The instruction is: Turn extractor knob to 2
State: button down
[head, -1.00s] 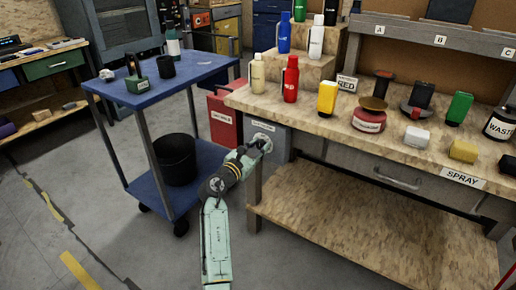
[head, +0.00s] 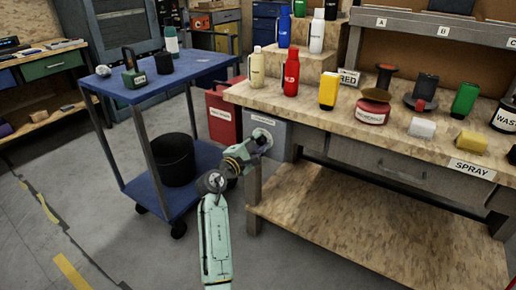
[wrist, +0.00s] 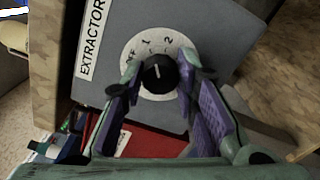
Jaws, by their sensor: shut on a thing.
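The extractor knob (wrist: 158,74) is black and round with a white pointer line. It sits on a white dial (wrist: 130,55) marked OFF, 1 and 2. The pointer aims up in the wrist view, near the 1 and short of the 2. The dial is on a grey box (wrist: 205,25) labelled EXTRACTOR, which also shows in the head view (head: 276,128). My gripper (wrist: 157,88) has its two fingertips at either side of the knob and is shut on it. In the head view my gripper (head: 262,142) reaches the box, hiding the knob.
A workbench (head: 330,190) stands right of the box, with bottles and jars on top. A red bin (head: 222,118) is just left of the box. A blue cart (head: 190,70) with a black bucket (head: 173,158) stands further left. Floor is clear at left.

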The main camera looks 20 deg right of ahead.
jog(key=m+b, duration=0.3)
jog(key=m, duration=0.2)
jog(key=shift+f, duration=0.15)
jog(key=shift+m, duration=0.3)
dwell(0.3)
jog(key=c, duration=1.2)
grip_release()
jog(key=shift+c, duration=0.2)
jog(key=shift+a, duration=0.1)
jog(key=v, duration=1.2)
